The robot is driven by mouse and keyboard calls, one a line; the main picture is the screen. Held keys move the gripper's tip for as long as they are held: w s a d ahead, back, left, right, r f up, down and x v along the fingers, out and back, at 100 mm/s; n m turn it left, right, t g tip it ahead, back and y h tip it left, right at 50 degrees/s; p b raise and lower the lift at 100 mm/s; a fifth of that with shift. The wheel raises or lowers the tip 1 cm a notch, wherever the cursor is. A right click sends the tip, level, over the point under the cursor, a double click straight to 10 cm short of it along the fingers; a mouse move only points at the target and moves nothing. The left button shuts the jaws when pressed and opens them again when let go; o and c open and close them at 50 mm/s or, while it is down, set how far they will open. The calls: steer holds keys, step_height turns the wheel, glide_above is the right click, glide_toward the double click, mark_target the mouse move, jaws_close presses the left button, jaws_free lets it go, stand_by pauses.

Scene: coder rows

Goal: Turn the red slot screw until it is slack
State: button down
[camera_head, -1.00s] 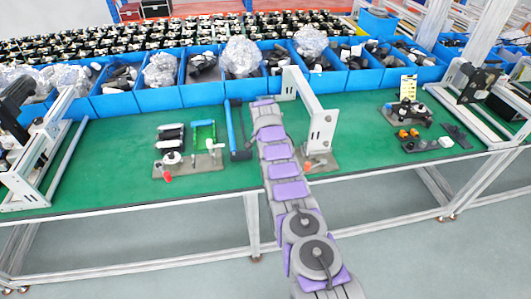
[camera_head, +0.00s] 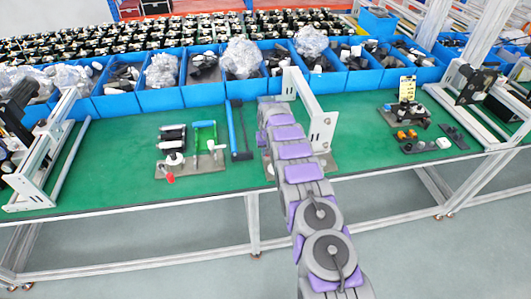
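A small bright red piece (camera_head: 170,178) stands at the front of the grey fixture plate (camera_head: 205,168) on the left of the green bench. No slot can be made out on either, so I cannot tell which is the red slot screw. My arm reaches from the bottom right up to the bench. My gripper (camera_head: 265,138) is at its far end, mostly masked by my own links; its fingers cannot be made out.
A white bracket frame (camera_head: 322,125) stands close to the right of my arm. A blue-and-black bar (camera_head: 238,135) lies to its left. Blue bins (camera_head: 205,93) line the back. Small parts (camera_head: 408,135) lie at the right; the green bench (camera_head: 110,165) is clear at left.

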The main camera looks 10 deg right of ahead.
steer(key=shift+s+d+n, duration=0.1)
steer(key=shift+d+n, duration=0.35)
steer(key=shift+n, duration=0.45)
